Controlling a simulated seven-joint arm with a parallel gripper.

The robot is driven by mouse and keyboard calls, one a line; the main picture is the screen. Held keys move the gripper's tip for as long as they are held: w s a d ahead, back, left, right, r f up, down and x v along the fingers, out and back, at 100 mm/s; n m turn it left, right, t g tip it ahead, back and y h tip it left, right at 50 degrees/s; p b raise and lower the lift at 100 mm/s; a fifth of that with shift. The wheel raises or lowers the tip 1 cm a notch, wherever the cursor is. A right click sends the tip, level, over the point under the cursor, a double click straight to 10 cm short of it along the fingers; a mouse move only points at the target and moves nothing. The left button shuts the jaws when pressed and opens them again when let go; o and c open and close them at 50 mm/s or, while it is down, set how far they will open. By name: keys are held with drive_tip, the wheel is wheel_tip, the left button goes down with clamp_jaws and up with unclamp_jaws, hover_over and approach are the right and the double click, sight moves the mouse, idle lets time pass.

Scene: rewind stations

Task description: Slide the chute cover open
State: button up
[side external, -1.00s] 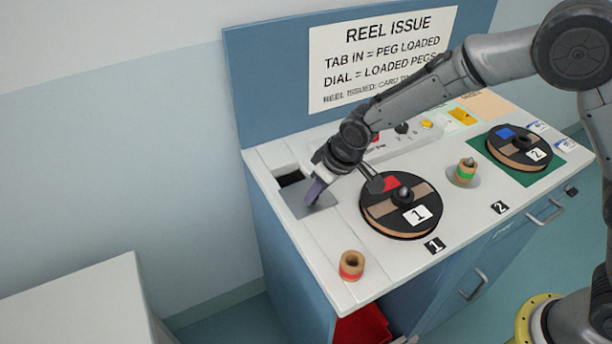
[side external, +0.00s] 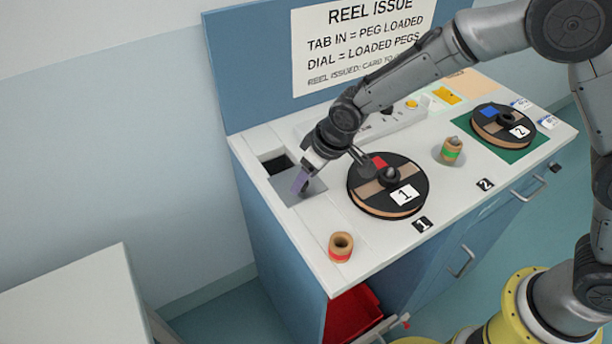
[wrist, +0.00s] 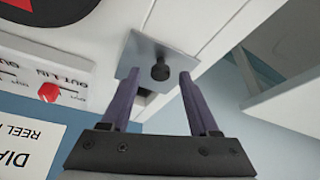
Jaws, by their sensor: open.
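The chute cover (side external: 315,186) is a flat grey plate on the left end of the white counter. In the wrist view the cover (wrist: 140,62) carries a small black knob (wrist: 160,72). A dark chute opening (side external: 275,162) shows beside the plate's back edge, so the chute is partly uncovered. My gripper (wrist: 160,75) is open, its two purple fingers on either side of the knob, with visible gaps. In the side view my gripper (side external: 299,188) reaches down over the plate and hides the knob.
Reel 1 (side external: 388,185) lies close to the right of my gripper. A red-banded spool (side external: 341,247) stands near the front, and a green-banded spool (side external: 452,150) and reel 2 (side external: 502,126) farther right. A control panel (side external: 390,122) is behind.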

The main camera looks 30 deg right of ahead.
drive_tip(key=v, duration=1.3)
drive_tip(key=shift+r, duration=0.25)
drive_tip(key=shift+s, duration=0.1)
drive_tip(key=s+d+r+m+t, duration=0.3)
drive_tip(key=s+d+r, duration=0.3)
drive_tip(key=d+r, duration=0.6)
drive_tip(key=s+d+f+h, duration=0.1)
drive_tip(key=s+d+f, duration=0.2)
drive_tip(key=s, duration=0.6)
drive_tip(key=s+d+f+m+g, duration=0.1)
drive_tip(key=s+d+f, duration=0.3)
drive_tip(key=s, duration=0.6)
drive_tip(key=shift+d+g+h, duration=0.3)
drive_tip(key=shift+d+h, duration=0.1)
drive_tip(key=shift+d, duration=0.15)
